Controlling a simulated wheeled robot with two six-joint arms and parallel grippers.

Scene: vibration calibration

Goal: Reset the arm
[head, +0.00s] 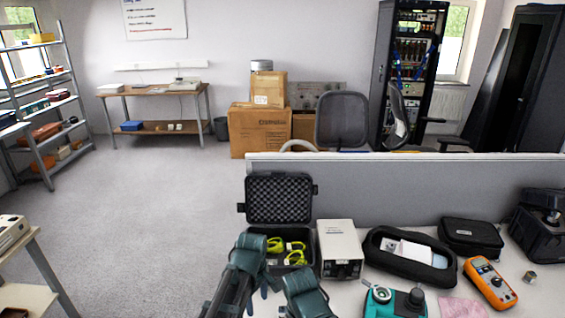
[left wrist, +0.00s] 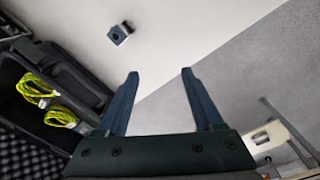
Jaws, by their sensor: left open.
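My left gripper (head: 265,290) is low in the middle of the head view, in front of the open black case (head: 279,200). In the left wrist view the left gripper (left wrist: 160,74) has its two fingers spread with nothing between them. The case, with yellow-green cable coils (head: 296,247) in it, also shows at the left of the wrist view (left wrist: 58,75). A dark arm part of mine hides some of the case's front. I cannot make out my right gripper in either view.
On the table stand a white box (head: 338,247), a black pouch (head: 410,253), a teal device (head: 395,300) and an orange multimeter (head: 489,283). A grey partition (head: 400,190) runs behind them. A small metal block (left wrist: 120,33) lies on the table. Open floor (head: 150,220) is at left.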

